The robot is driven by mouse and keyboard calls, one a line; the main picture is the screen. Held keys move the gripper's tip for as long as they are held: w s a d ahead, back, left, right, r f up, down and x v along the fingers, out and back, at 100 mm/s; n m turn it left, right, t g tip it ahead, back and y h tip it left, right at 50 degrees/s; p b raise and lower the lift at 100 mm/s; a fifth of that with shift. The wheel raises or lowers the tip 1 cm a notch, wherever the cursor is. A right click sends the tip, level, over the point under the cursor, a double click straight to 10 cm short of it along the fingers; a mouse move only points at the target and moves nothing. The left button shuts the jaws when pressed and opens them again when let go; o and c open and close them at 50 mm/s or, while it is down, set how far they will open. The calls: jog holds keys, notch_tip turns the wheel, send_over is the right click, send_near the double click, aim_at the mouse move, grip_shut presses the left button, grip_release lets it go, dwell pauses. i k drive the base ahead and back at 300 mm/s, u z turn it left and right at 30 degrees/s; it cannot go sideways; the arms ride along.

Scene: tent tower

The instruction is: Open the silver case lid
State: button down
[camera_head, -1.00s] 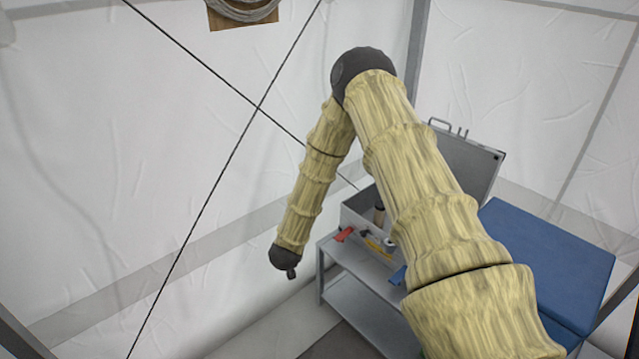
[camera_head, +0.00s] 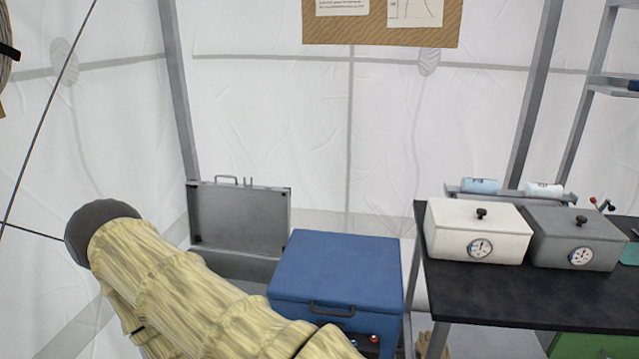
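The silver case (camera_head: 262,268) stands at the left of the middle, behind my arm. Its lid (camera_head: 240,218) stands upright, tilted back, with a handle on its top edge, so the case is open. My arm covers the front and left of the case, and its contents are hidden now. My gripper is out of the picture; only my arm links show at the lower left.
A blue box (camera_head: 337,268) with a dark front handle stands right of the case. A black-topped table (camera_head: 500,297) at the right bears a white box (camera_head: 478,232) and a grey box (camera_head: 578,240) with dials. White tent walls and grey poles stand behind.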

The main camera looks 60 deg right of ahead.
aim_at(250, 218)
jog(key=z, duration=2.2)
jog(key=k, duration=0.15)
jog(key=u, duration=0.25)
